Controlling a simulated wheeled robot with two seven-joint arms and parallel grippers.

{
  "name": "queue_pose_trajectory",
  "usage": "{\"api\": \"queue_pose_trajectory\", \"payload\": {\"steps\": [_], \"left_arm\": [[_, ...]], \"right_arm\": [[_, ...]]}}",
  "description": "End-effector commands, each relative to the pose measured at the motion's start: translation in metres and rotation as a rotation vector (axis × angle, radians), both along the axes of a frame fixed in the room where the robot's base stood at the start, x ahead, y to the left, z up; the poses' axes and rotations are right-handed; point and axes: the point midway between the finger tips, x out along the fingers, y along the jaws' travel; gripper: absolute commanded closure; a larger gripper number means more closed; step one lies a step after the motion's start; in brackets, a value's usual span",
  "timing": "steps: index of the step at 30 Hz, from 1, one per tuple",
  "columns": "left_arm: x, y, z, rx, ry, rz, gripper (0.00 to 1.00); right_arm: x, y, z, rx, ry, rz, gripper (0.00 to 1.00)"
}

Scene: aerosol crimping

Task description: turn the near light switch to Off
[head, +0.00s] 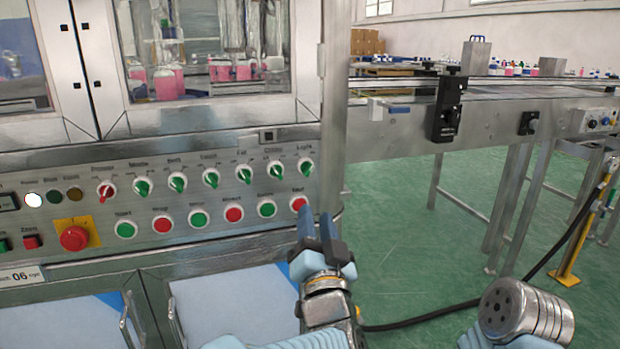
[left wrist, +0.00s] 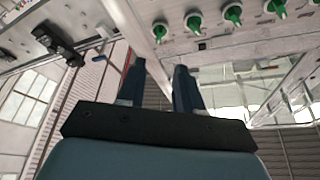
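The light switch (head: 305,167) is the rightmost rotary knob in the upper row of the steel panel, a white disc with a green handle. Its label above reads like "Light". The handle is tilted, with its top leaning a little right. It also shows in the left wrist view (left wrist: 161,31), beyond my fingertips. My left gripper (head: 318,222) is below and slightly right of the switch, apart from it, with its dark blue fingers pointing up. The fingers stand apart with nothing between them (left wrist: 160,72). My right gripper is not seen.
Several similar knobs stand left of the switch. A row of red and green buttons lies below, the nearest red one (head: 298,203) close to my left fingers. A red emergency button (head: 74,238) is far left. A conveyor (head: 480,110) stands right, over open green floor.

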Motion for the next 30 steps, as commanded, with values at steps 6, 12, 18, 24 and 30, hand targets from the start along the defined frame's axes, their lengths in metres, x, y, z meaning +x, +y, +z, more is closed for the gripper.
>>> {"api": "queue_pose_trajectory", "payload": {"steps": [6,12,18,24,30], "left_arm": [[0.047,0.006,0.017,0.001,-0.001,0.002,0.65],[0.087,0.010,0.030,0.003,0.001,0.000,0.65],[0.108,0.012,0.037,0.003,0.002,-0.003,0.65],[0.113,0.012,0.039,0.002,0.002,-0.003,0.65],[0.113,0.012,0.039,0.002,0.003,-0.004,0.73]], "right_arm": [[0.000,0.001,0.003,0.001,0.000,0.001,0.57],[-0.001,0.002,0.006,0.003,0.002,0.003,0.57],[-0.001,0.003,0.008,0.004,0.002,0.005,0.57],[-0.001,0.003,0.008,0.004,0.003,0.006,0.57],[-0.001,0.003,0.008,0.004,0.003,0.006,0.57]]}}
